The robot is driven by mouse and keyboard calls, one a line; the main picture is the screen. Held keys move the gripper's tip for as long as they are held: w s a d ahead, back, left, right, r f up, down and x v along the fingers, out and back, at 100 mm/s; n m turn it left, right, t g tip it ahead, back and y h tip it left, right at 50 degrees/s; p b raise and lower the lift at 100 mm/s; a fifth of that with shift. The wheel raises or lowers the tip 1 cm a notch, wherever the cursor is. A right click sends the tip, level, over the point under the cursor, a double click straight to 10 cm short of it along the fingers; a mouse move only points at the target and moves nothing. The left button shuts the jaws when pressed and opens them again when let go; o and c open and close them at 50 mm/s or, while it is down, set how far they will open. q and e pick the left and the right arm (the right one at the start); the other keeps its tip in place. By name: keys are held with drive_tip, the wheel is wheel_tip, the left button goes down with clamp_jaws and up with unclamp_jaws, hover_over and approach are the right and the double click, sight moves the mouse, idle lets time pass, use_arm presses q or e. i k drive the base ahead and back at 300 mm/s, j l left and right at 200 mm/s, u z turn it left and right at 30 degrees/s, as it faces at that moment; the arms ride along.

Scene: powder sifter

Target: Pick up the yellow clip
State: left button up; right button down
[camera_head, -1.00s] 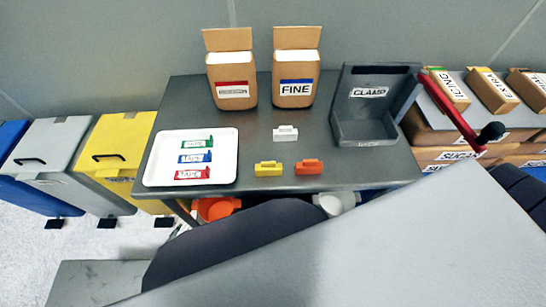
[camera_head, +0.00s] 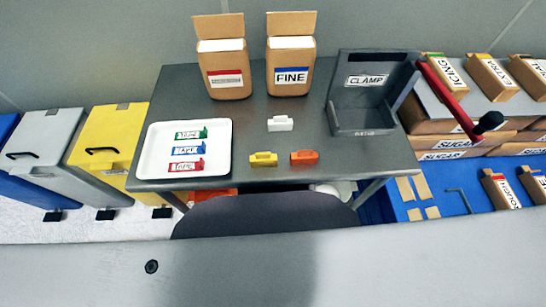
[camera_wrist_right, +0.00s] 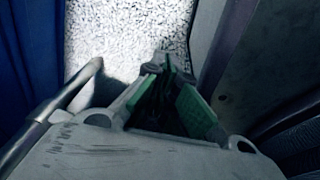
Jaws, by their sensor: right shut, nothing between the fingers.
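The yellow clip (camera_head: 263,159) lies near the front edge of the dark grey table, in the head view. An orange clip (camera_head: 304,157) lies just to its right, and a white clip (camera_head: 280,124) lies behind them. My right gripper (camera_wrist_right: 166,65) shows only in the wrist view. Its green-padded fingers are shut with nothing between them, pointing at a pale speckled floor. It is away from the clips, none of which shows in that view. My left gripper is not in view.
A white tray (camera_head: 222,132) with several tape packs is at the table's left. Two cartons (camera_head: 226,85) and (camera_head: 290,75) stand at the back. A grey clamp holder (camera_head: 366,118) with a red handle (camera_head: 446,98) is at the right. Yellow and grey bins stand left.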

sight(260, 159)
drive_tip(key=k+u, duration=0.1)
drive_tip(key=u, duration=0.4)
drive_tip(key=j+u, duration=0.2)
drive_tip(key=u, duration=0.3)
drive_tip(key=k+j+u, duration=0.1)
drive_tip(key=u, duration=0.4)
drive_tip(key=j+u, duration=0.2)
drive_tip(key=u, duration=0.3)
drive_tip(key=j+u, duration=0.15)
drive_tip(key=u, duration=0.35)
drive_tip(key=j+u, duration=0.15)
drive_tip(key=u, duration=0.35)
